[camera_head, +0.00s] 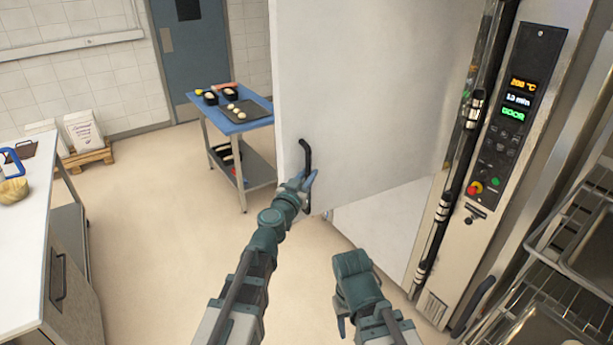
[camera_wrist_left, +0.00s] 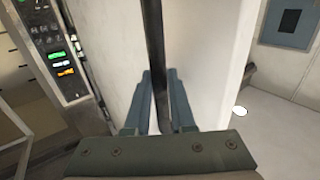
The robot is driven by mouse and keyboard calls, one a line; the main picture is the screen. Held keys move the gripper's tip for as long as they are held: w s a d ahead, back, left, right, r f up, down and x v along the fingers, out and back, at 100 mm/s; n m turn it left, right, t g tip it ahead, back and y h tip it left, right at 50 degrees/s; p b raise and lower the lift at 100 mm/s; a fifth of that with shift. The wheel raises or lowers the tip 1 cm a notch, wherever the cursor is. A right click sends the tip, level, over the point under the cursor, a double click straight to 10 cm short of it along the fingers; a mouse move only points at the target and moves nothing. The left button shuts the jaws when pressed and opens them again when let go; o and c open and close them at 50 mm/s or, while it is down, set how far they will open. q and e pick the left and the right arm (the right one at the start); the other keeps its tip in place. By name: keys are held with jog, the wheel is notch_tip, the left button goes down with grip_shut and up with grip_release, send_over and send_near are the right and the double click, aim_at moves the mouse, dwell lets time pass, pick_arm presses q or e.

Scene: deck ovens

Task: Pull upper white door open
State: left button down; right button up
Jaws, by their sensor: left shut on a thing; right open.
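The upper white door (camera_head: 360,80) stands swung out from the oven front, its hinge side near the control panel. Its black handle (camera_head: 307,155) is near the door's lower left edge. My left gripper (camera_head: 305,182) is at the lower part of this handle and shut on it. In the left wrist view the dark handle bar (camera_wrist_left: 154,50) runs down between the two fingers (camera_wrist_left: 160,105), with the white door behind. My right gripper (camera_head: 343,322) is low in front of the door, apart from it and empty; its fingers are mostly hidden by its own wrist.
A control panel (camera_head: 510,115) with lit displays is on the oven front at right. Wire racks with trays (camera_head: 570,240) stand at far right. A blue-topped cart (camera_head: 235,122) stands behind the door's left edge. A white counter (camera_head: 25,230) is at left; open floor (camera_head: 150,220) lies between.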

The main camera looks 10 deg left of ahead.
pick_arm(q)
jog(key=shift+d, duration=0.2)
jog(key=c, duration=0.8)
grip_release()
jog(key=shift+d, duration=0.1)
jog(key=shift+o, duration=0.2)
